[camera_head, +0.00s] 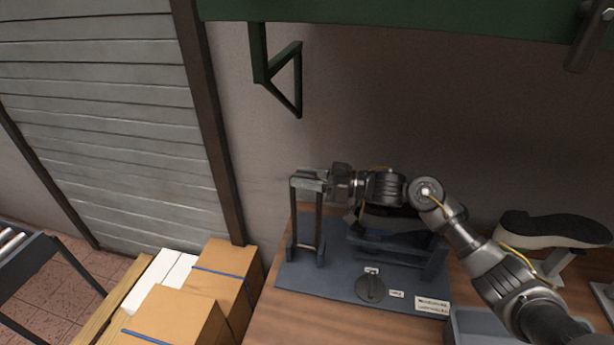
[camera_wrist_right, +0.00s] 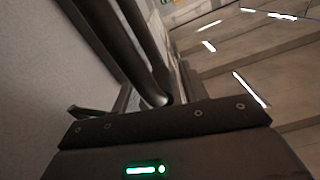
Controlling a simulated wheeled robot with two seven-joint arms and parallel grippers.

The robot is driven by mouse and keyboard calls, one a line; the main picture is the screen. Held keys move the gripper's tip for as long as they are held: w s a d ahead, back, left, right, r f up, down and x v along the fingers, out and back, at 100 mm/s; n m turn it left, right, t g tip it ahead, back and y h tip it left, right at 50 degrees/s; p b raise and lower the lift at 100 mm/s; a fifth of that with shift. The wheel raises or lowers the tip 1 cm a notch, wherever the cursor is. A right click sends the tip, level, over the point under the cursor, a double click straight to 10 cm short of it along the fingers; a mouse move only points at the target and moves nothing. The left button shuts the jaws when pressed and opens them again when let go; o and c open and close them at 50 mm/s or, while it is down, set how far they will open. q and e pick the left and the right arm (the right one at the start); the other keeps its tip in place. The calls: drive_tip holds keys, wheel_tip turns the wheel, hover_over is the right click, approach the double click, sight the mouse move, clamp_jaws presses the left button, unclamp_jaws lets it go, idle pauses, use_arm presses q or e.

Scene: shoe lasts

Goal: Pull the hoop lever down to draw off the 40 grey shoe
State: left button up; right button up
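The hoop lever (camera_head: 293,225) stands upright at the left end of a blue-grey base plate (camera_head: 330,290) on the bench. My right gripper (camera_head: 312,180) is at the hoop's top bar, reaching it from the right. Whether its fingers are closed on the bar is too small to tell. A dark shape (camera_head: 392,222), perhaps a shoe on its last, sits on the fixture behind and below my right arm, largely hidden; its size and colour cannot be read. The right wrist view shows dark tubes (camera_wrist_right: 130,50) beyond the gripper body, but no clear fingertips. My left gripper is out of view.
A sole-up shoe (camera_head: 555,231) rests on a stand at the right. A round dial (camera_head: 371,288) and labels (camera_head: 432,305) are on the base plate. A grey bin (camera_head: 480,325) is at front right. Cardboard boxes (camera_head: 222,280) stand left. A green bracket (camera_head: 285,75) hangs above.

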clamp_jaws()
drive_tip(key=shift+s+a, duration=0.15)
drive_tip(key=shift+s, duration=0.25)
drive_tip(key=s+a+f+n+b, duration=0.1)
drive_tip(key=s+a+f+n, duration=0.1)
drive_tip(key=s, duration=0.5)
drive_tip(key=s+a+f+n+b, duration=0.1)
drive_tip(key=s+a+f+n, duration=0.1)
drive_tip(key=s+n, duration=0.3)
drive_tip(key=shift+s+a+f+b, duration=0.3)
drive_tip(key=shift+s+f, duration=0.2)
drive_tip(key=shift+s, duration=0.55)
drive_tip(key=shift+o, duration=0.3)
unclamp_jaws()
